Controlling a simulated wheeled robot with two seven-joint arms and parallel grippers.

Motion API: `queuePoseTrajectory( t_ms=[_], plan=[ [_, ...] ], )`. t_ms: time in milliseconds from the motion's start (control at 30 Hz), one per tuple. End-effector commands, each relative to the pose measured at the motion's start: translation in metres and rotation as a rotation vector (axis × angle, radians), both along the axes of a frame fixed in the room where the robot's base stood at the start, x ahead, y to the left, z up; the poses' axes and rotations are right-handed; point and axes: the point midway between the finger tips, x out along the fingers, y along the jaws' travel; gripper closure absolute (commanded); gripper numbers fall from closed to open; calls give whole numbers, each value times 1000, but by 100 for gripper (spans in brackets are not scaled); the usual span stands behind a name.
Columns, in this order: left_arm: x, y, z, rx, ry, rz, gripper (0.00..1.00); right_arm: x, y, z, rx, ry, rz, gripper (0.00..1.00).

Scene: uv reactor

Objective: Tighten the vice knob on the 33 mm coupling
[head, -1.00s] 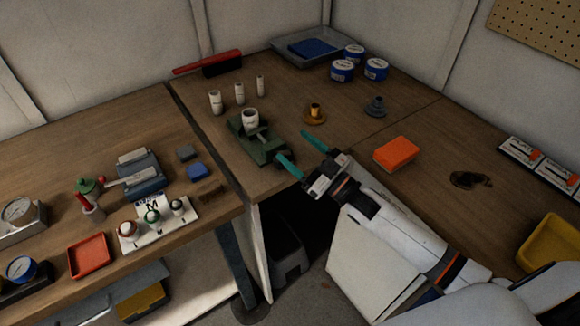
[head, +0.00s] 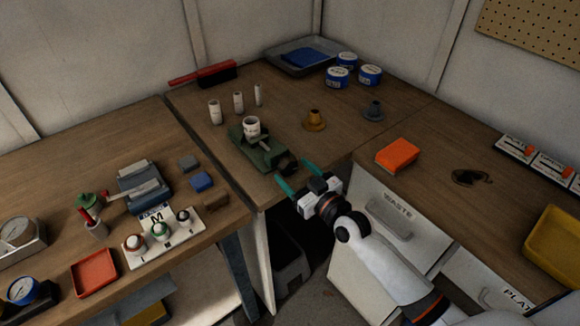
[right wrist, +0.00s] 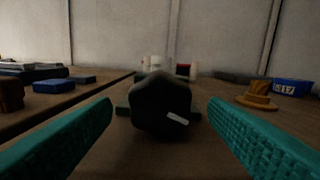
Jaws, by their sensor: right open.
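The green vice (head: 258,148) stands near the front corner of the middle bench, with a white coupling (head: 251,126) upright in its jaws. The vice's black knob (head: 287,164) faces my right gripper. In the right wrist view the dark knob (right wrist: 162,104) sits midway between the fingers, with a short white mark on its face. My right gripper (head: 296,176) is open, its teal fingers apart on either side of the knob's line; I see no contact. The fingers also show in the right wrist view (right wrist: 160,135). My left gripper is not in view.
Several white couplings (head: 239,102) stand behind the vice. A brass flanged part (head: 314,121) and a grey one (head: 373,111) stand to its right. An orange block (head: 397,154) lies further right. The left bench holds a white button panel (head: 162,237) and a red tray (head: 94,273).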

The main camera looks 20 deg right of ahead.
Motion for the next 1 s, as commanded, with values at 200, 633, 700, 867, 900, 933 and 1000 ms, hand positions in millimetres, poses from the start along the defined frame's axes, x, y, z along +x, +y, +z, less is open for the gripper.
queuePoseTrajectory(
  t_ms=[200,633,700,867,900,933,1000],
  plan=[
    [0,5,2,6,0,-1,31,21,7,0,-1,0,-1,31],
    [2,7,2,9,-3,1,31,24,9,-1,-1,0,0,48],
    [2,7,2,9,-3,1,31,24,9,-1,-1,0,0,59],
    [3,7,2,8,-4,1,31,24,8,0,3,1,0,76],
    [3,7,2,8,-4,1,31,24,9,0,15,5,0,76],
    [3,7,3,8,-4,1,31,24,9,0,32,12,0,76],
    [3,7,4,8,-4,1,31,24,9,0,77,28,0,76]
  ],
)
